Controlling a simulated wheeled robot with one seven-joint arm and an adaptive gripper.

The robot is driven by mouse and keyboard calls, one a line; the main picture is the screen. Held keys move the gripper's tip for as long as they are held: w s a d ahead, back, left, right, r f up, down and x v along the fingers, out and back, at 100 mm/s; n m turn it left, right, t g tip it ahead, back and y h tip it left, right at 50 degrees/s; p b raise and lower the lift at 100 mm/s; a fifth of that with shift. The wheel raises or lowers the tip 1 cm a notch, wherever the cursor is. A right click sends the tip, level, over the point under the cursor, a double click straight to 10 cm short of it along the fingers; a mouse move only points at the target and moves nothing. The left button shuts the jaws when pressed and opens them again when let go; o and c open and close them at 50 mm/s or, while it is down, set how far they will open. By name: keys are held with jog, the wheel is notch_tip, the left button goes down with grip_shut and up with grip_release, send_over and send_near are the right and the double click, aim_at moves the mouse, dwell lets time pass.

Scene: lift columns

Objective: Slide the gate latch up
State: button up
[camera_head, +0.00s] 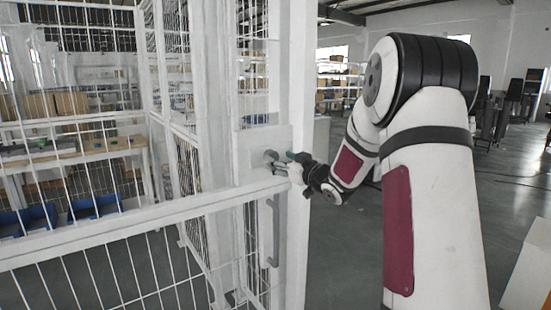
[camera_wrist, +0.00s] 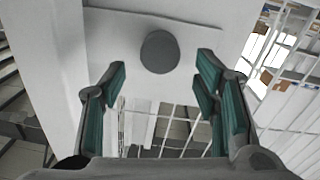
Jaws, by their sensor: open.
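The gate latch shows as a round dark grey knob (camera_wrist: 160,52) on a white plate (camera_wrist: 115,35) in the wrist view. In the head view the knob (camera_head: 270,155) is on the white plate (camera_head: 250,150) on the gate's upright. My gripper (camera_wrist: 162,70) is open, with its teal-padded fingers to either side below the knob in the wrist view. The knob appears just past the fingertips, between their lines; I cannot tell whether they touch it. In the head view my gripper (camera_head: 284,164) is close beside the knob.
A grey vertical pull handle (camera_head: 273,232) is on the gate below the latch. White wire mesh and a rail (camera_head: 130,222) extend left. Shelves with boxes (camera_head: 70,103) and blue bins (camera_head: 40,216) stand behind the mesh. Open floor lies right of the post.

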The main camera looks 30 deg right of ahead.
jog(key=s, duration=0.8)
jog(key=s+a+r+m+g+h+p, duration=0.25)
jog(key=s+a+r+g+h, duration=0.2)
jog(key=s+a+r, duration=0.35)
jog(key=s+a+f+g+y+p, duration=0.1)
jog(key=s+a+f+g, duration=0.1)
jog(key=s+a, duration=0.4)
jog(key=s+a+f+g+y+p, duration=0.1)
jog(key=s+a+g, duration=0.3)
jog(key=s, duration=0.9)
jog(key=s+a+f+g+y+p, duration=0.2)
jog(key=s+a+g, duration=0.1)
jog(key=s+a, duration=0.6)
jog(key=shift+s+a+f, duration=0.15)
jog(key=shift+s+f, duration=0.15)
jog(key=shift+s, duration=0.45)
jog(key=shift+n, duration=0.25)
